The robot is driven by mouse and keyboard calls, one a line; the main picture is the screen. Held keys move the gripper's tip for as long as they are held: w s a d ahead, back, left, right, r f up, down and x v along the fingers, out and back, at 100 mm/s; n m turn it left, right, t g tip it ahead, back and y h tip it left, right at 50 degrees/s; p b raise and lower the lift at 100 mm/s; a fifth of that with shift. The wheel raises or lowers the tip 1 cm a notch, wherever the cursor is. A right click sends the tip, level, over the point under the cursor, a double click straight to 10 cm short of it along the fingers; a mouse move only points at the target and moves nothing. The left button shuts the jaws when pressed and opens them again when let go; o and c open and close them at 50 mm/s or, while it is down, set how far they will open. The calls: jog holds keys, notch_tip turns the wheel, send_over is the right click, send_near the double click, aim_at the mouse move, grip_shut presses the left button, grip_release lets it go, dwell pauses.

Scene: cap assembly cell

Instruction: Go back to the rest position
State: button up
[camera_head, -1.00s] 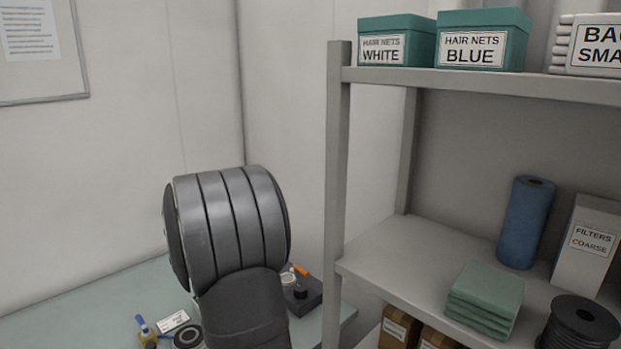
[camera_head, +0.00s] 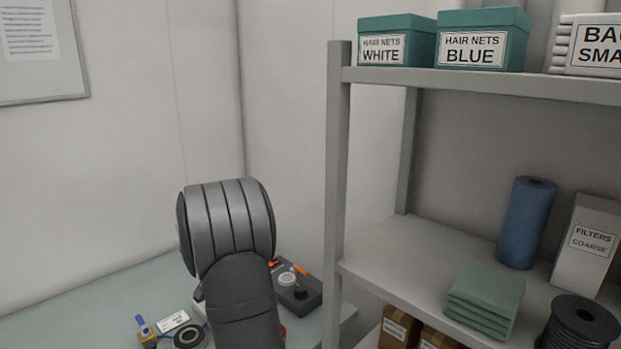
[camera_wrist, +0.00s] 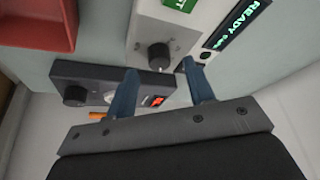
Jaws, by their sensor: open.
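My gripper (camera_wrist: 160,88) shows in the wrist view with its two blue fingers apart and nothing between them. It is above the bench, over a dark box with a black knob (camera_wrist: 75,95) and a small orange-red display. In the head view my grey arm rises from the bottom edge and hides the gripper itself. The same dark box (camera_head: 312,299) seems to sit just right of my arm there, with an orange item and a round pale part on it.
A white device with a green READY display (camera_wrist: 237,22) and a red tray (camera_wrist: 38,25) are near the gripper. A shelf post (camera_head: 335,190) stands right of my arm. A blue-yellow item (camera_head: 146,330) and a white label card (camera_head: 173,321) lie on the bench at left.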

jog(key=x, duration=0.2)
jog(key=shift+w+d+f, duration=0.1)
jog(key=shift+w+f, duration=0.05)
jog(key=shift+f, duration=0.2)
jog(key=shift+r+n, duration=0.1)
jog(key=shift+n, duration=0.4)
jog(key=shift+d+n+y, duration=0.1)
jog(key=shift+n+y, duration=0.8)
jog(key=shift+n, duration=0.9)
jog(key=shift+d+n+g+y, duration=0.15)
jog(key=shift+n+y, duration=0.25)
jog(key=shift+n, duration=0.75)
jog(key=shift+a+n+g+y, duration=0.1)
jog(key=shift+n+g+y, duration=0.25)
jog(key=shift+n, duration=0.8)
jog(key=shift+v, duration=1.8)
